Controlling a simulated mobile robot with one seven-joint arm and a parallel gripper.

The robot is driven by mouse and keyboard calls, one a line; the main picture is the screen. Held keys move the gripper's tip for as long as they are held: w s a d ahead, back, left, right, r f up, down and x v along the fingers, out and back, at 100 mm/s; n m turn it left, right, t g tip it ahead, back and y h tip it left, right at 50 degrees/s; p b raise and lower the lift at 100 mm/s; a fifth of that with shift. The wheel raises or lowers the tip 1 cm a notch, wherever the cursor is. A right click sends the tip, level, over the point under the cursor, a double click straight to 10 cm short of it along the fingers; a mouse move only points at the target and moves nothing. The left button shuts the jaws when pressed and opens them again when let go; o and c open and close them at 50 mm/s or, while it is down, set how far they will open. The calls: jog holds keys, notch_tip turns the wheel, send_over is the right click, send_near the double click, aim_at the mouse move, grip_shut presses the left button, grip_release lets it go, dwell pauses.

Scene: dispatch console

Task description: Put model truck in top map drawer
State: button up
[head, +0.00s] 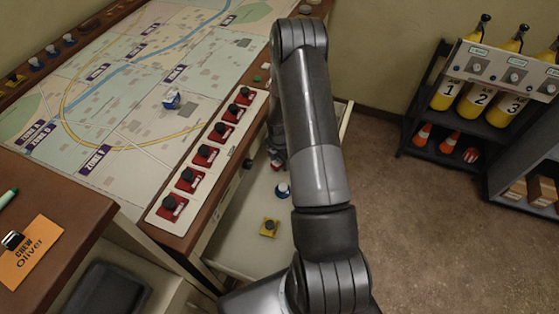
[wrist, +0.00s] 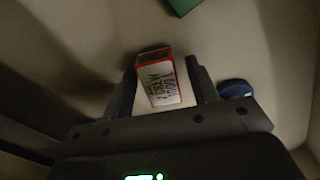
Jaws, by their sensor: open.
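The model truck (wrist: 165,82), a small red and white block with lettering on its white face, lies between the two fingers of my gripper (wrist: 163,72) in the wrist view. The fingers are open, one on each side of it. In the head view a bit of red (head: 276,167) shows at my gripper (head: 277,156), inside the pulled-out map drawer (head: 232,252) below the map table. My arm hides part of the drawer. The truck appears to be at the pale drawer floor; I cannot tell whether the fingers touch it.
A blue and white piece (head: 283,191) and a yellow piece (head: 269,228) sit in the drawer. A green thing (wrist: 184,5) shows in the wrist view. The map table (head: 110,100) with red switches is left. A rack of yellow cylinders (head: 495,100) stands right, beyond clear floor.

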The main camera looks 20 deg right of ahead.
jog(key=shift+r, duration=0.15)
notch_tip(320, 180, up, 8)
jog(key=shift+f, duration=0.25)
dwell(0.6)
jog(key=s+d+r+m, duration=0.1)
jog(key=s+r, duration=0.2)
notch_tip(320, 180, up, 14)
jog(key=f+m, duration=0.1)
jog(key=m, duration=0.4)
send_over(279, 160)
jog(key=s+a, duration=0.2)
jog(key=s, duration=0.2)
jog(key=s+a+r+m+t+h, duration=0.1)
jog(key=s+a+r+m, duration=0.15)
jog(key=r, duration=0.45)
jog(key=s+a+r+m+t, duration=0.1)
jog(key=s+r+m, duration=0.2)
jog(key=r, duration=0.3)
jog(key=s+a+r+m+t, duration=0.1)
jog(key=s+a+r+m, duration=0.1)
jog(key=s+r+m, duration=0.1)
jog(key=s+a+r+m+t, duration=0.1)
jog(key=s+a+r+m, duration=0.2)
jog(key=s, duration=0.5)
jog(key=s+a+r+m+t+y, duration=0.1)
jog(key=s+a+r+m, duration=0.1)
jog(key=s+r+m, duration=0.3)
jog(key=shift+s+a+r+t, duration=0.3)
jog(key=shift+s+r, duration=0.3)
jog(key=shift+r, duration=0.3)
